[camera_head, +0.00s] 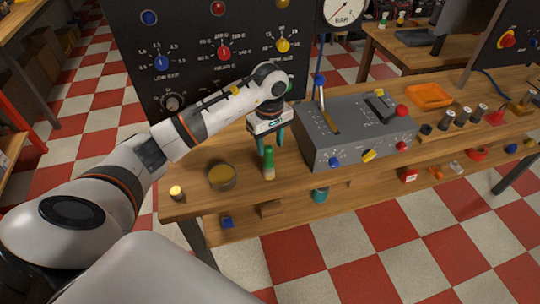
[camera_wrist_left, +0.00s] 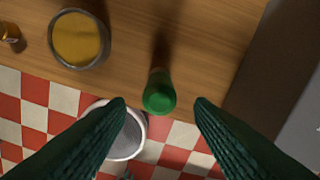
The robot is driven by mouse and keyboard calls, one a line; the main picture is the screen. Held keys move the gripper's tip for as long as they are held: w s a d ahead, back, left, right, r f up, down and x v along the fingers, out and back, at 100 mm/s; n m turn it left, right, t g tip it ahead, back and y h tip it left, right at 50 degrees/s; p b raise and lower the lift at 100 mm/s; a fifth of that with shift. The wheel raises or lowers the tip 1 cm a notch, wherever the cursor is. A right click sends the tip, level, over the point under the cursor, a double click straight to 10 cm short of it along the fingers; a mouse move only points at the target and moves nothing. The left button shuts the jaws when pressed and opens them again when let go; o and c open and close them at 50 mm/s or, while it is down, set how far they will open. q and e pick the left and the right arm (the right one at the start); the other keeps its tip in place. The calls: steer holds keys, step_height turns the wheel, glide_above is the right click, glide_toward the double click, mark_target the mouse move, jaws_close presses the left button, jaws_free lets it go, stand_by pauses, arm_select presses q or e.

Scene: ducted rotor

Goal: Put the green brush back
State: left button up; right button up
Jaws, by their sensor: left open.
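The green brush (camera_head: 268,163) stands upright near the front edge of the wooden table, green at the top with a paler lower part. In the left wrist view its round green end (camera_wrist_left: 159,95) shows centred between the fingers. My left gripper (camera_head: 271,146) is open, with its dark green fingers pointing down over the brush. The fingertips (camera_wrist_left: 160,104) lie to either side of the brush in the left wrist view, with gaps showing. I cannot tell how far down they reach along it. My right gripper is not in view.
A round dish with a yellow inside (camera_head: 221,177) and a small yellow-topped piece (camera_head: 176,193) stand left of the brush. A grey control box (camera_head: 345,140) stands close on the right. A dark panel (camera_head: 130,55) rises behind. The table's front edge is close.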

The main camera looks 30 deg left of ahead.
arm_select(q)
step_height(320, 180, up, 6)
steer(key=shift+r+b, duration=0.2)
steer(key=shift+b, duration=0.3)
